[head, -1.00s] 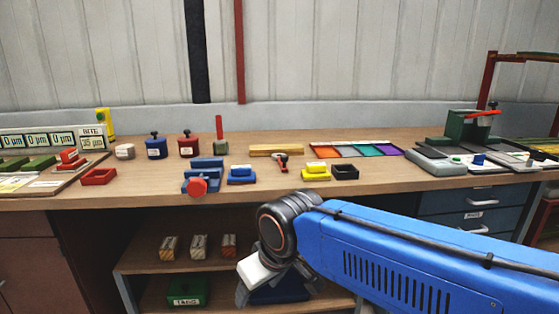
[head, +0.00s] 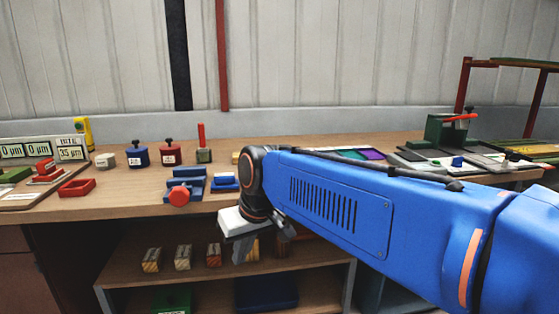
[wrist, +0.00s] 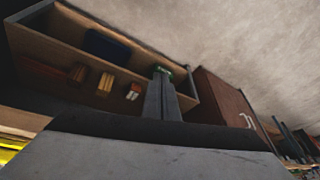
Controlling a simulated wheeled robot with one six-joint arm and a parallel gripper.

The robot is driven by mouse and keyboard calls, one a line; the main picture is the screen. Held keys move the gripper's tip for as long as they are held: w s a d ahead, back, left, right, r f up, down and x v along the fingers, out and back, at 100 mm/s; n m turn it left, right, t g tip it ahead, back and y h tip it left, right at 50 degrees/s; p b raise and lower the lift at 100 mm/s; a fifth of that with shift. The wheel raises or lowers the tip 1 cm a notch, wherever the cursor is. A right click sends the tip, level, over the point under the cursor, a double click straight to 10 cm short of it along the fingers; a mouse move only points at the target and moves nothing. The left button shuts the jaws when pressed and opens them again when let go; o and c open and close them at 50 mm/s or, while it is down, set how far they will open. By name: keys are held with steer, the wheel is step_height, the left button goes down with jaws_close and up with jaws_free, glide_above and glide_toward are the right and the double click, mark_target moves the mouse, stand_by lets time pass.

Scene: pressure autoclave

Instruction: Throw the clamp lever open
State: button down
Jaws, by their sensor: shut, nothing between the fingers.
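A dark green fixture (head: 439,131) stands at the right of the bench with a red lever (head: 460,117) lying roughly level on its top. A small green block (head: 204,155) farther left carries an upright red handle (head: 201,134). I cannot tell for certain which of these is the clamp lever. My gripper (head: 245,249) hangs in front of the bench, below the top and before the open shelves, apart from both. In the wrist view my gripper (wrist: 164,92) has its fingers together and empty, pointing toward the lower shelves.
A red tray (head: 77,187) lies at left. Wooden blocks (head: 183,258) stand on the shelf. My arm hides the middle bench.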

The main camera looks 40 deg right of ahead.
steer(key=w+d+r+m, duration=0.2)
steer(key=w+d+r, duration=0.35)
steer(key=d, duration=0.25)
steer(key=w+d+r+m, duration=0.1)
steer(key=w+d+r, duration=0.3)
steer(key=d+r, duration=0.25)
steer(key=d+r+m+t, duration=0.1)
steer(key=d+r, duration=0.2)
steer(key=d, duration=0.6)
steer(key=d+r+m+t, duration=0.1)
steer(key=d+r, duration=0.3)
steer(key=d, duration=0.6)
steer(key=shift+d+t+y, duration=0.15)
steer(key=shift+t+y, duration=0.15)
steer(key=shift+y, duration=0.1)
steer(key=x, duration=0.9)
steer(key=shift+w+a+f, duration=0.15)
steer(key=shift+w+a, duration=0.35)
steer(key=shift+a, duration=0.05)
steer(key=shift+w+a+f, duration=0.2)
steer(key=shift+w+a, duration=0.3)
steer(key=shift+a, duration=0.05)
steer(key=shift+w+a, duration=0.5)
steer(key=shift+a, duration=0.05)
